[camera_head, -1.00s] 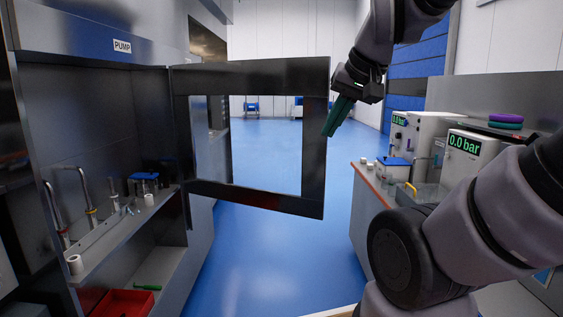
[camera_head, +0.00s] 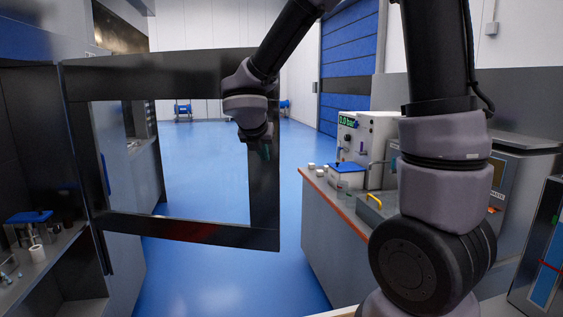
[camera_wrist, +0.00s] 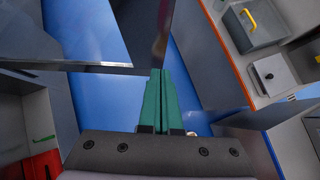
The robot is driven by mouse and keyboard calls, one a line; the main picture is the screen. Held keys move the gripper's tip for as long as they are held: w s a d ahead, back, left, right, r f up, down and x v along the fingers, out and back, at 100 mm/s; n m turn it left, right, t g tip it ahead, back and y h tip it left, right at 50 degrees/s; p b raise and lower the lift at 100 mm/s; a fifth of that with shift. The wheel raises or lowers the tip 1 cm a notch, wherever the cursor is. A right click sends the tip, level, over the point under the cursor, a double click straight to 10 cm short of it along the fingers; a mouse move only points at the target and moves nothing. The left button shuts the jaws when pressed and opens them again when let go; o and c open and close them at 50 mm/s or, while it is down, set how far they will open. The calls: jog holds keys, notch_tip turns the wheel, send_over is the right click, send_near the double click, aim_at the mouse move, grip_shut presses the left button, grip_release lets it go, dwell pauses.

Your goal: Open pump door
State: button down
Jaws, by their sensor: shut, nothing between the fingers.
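The pump door (camera_head: 165,229) is a dark frame with a clear window, swung out wide from the cabinet on the left in the head view. The open cabinet (camera_head: 32,120) shows its inside at the far left. My gripper (camera_head: 265,153) is in front of the door's free-side frame in the head view, its green fingers small and partly hidden. In the wrist view the door (camera_wrist: 95,30) crosses the upper left, and the green fingers (camera_wrist: 160,75) lie together, empty, near its edge. Whether they touch the door cannot be told.
A bench (camera_head: 330,215) with an orange edge stands at the right, holding a pressure unit (camera_head: 372,130) and a blue-lidded container (camera_head: 346,175). Blue floor (camera_head: 215,280) lies free between bench and cabinet. A cabinet shelf (camera_head: 40,262) holds small parts.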

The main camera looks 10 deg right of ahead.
send_near(273, 171)
jog(key=x, duration=0.5)
jog(key=shift+s+f, duration=0.4)
jog(key=shift+w+d, duration=0.2)
jog(key=shift+w, duration=0.4)
jog(key=shift+w, duration=0.1)
